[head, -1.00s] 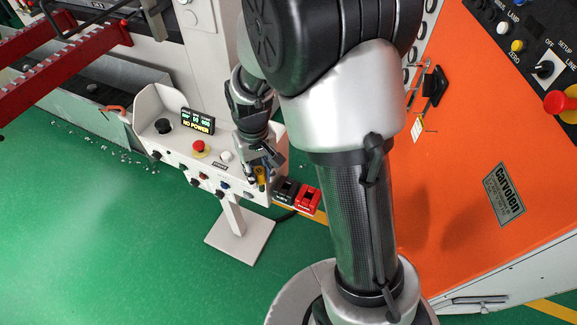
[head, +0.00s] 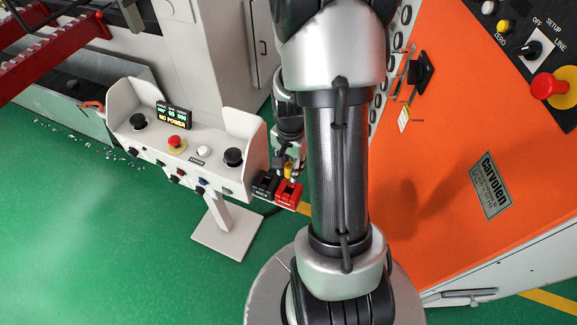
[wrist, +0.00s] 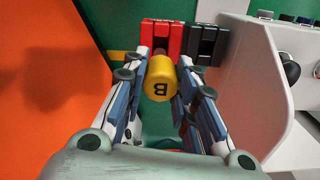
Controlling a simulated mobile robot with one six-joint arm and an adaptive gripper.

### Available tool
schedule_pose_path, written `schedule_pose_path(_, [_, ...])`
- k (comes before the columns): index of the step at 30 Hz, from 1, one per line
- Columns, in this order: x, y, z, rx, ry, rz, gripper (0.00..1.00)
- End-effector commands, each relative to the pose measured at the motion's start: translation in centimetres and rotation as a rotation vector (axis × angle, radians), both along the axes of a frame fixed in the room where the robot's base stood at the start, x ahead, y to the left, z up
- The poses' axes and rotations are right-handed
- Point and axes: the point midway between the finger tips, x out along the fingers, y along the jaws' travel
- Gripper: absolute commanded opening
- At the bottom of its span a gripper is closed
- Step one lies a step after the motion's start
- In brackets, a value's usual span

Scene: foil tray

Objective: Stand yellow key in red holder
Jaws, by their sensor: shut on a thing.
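The yellow key (wrist: 160,84) has a round yellow head marked with a dark letter B. My gripper (wrist: 162,72) is shut on it, with a finger on either side. The yellow key also shows in the head view (head: 288,171), small and partly hidden by my gripper. The red holder (head: 289,195) is a slotted block fixed at the right side of the white console. In the wrist view the red holder (wrist: 153,36) appears just beyond the yellow key. The key's lower part is hidden under its head, so I cannot tell whether it touches the holder.
A black holder (head: 265,186) stands directly left of the red one. The white console (head: 222,175) carries knobs, buttons and a display (head: 173,115) reading NO POWER. An orange cabinet (head: 440,130) stands at the right. Green floor lies open in front.

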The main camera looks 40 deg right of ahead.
Motion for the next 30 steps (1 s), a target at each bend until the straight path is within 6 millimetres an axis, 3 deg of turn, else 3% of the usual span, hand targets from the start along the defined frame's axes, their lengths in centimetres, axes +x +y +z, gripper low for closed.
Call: schedule_pose_path(30, [0.0, 0.1, -5.8, 0.001, 0.001, 0.007, 0.01])
